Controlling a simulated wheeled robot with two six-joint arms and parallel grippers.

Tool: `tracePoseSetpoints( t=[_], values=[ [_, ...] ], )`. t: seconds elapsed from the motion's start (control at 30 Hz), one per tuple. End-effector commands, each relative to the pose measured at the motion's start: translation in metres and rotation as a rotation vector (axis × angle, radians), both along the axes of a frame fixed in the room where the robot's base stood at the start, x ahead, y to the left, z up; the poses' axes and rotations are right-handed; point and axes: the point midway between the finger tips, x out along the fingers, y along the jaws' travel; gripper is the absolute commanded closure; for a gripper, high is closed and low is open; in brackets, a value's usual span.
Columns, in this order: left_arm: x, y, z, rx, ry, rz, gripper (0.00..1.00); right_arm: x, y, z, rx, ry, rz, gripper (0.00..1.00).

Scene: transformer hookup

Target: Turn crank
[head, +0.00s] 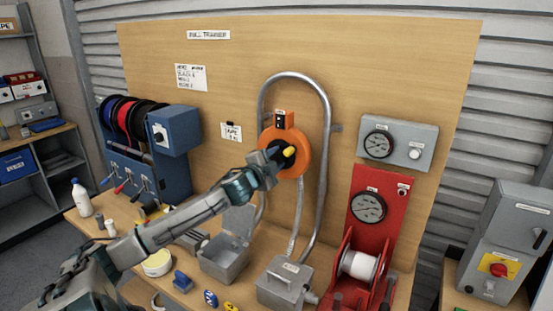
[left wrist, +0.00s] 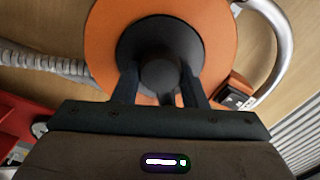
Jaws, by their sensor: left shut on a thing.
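The gripper partly hides the hub in the head view. My right gripper is not in view.
A bent metal pipe (head: 327,110) loops around the crank unit. A red stand with a gauge (head: 369,207) and a white spool (head: 359,265) is to the right. A grey open box (head: 222,264) and a closed grey box (head: 286,287) stand below. Blue reel rack (head: 170,135) at left.

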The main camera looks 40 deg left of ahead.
Motion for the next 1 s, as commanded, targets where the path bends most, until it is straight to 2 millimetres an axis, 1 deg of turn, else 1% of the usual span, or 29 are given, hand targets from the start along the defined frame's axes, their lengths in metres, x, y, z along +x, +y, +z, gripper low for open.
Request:
tracePoseSetpoints(
  t=[0.3,0.57,0.6,0.67,0.7,1.0],
  values=[
    [0.0001,-0.0005,0.0003,0.037,0.007,-0.002,1.00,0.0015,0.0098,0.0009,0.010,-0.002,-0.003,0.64],
    [0.0001,-0.0004,0.0002,0.036,0.007,-0.001,1.00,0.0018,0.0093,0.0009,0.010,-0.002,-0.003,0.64],
    [0.0001,-0.0004,0.0002,0.036,0.007,-0.001,0.59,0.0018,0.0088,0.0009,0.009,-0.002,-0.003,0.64],
    [0.0001,-0.0004,0.0001,0.036,0.007,-0.001,0.48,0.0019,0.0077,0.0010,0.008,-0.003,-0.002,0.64],
    [0.0001,-0.0004,0.0001,0.036,0.007,-0.001,0.40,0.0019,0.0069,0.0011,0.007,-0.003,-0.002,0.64],
    [-0.0003,-0.0001,-0.0003,0.036,0.008,-0.001,0.40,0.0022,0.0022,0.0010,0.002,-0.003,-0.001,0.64]
  ],
)
